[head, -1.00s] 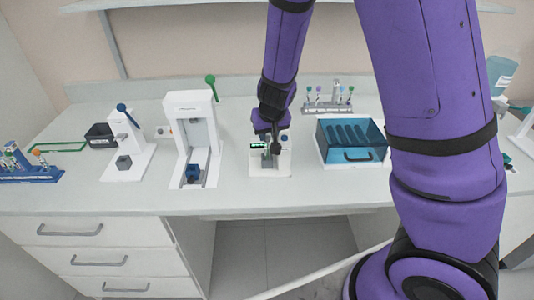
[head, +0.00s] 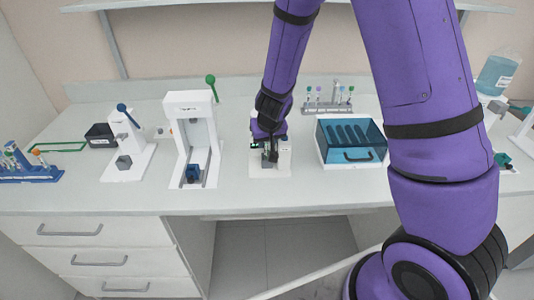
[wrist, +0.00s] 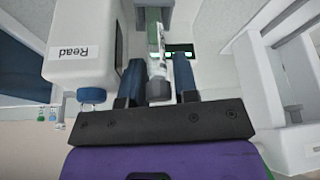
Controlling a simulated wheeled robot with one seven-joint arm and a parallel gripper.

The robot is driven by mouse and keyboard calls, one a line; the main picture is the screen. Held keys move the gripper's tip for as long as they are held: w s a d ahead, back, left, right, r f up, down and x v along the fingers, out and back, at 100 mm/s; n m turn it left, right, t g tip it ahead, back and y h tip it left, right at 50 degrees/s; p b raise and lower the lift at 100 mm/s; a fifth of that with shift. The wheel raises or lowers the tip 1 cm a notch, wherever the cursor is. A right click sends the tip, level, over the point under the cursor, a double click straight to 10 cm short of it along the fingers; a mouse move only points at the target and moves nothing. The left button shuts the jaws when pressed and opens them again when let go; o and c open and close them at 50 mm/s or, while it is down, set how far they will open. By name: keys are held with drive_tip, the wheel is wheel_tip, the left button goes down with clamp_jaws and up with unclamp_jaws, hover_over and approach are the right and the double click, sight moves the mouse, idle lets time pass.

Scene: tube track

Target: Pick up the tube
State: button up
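My gripper (wrist: 157,64) is open, with one dark blue finger on each side of the tube and narrow gaps visible. In the head view my gripper (head: 270,156) is low over the white reader (head: 284,168) and hides the tube and much of the reader.
A white press-like device (head: 187,115) with a green-knobbed lever stands left of the reader. A blue lidded box (head: 350,142) is close on the right, with a tube rack (head: 328,103) behind it. A blue rack (head: 28,172) stands far left. The counter front is clear.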

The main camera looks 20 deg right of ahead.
drive_tip(key=c, duration=0.4)
drive_tip(key=shift+o, duration=0.2)
drive_tip(key=shift+r, duration=0.25)
drive_tip(key=shift+r, duration=4.75)
drive_tip(key=shift+f, duration=0.1)
drive_tip(key=shift+f, duration=4.5)
drive_tip(key=shift+f, duration=0.1)
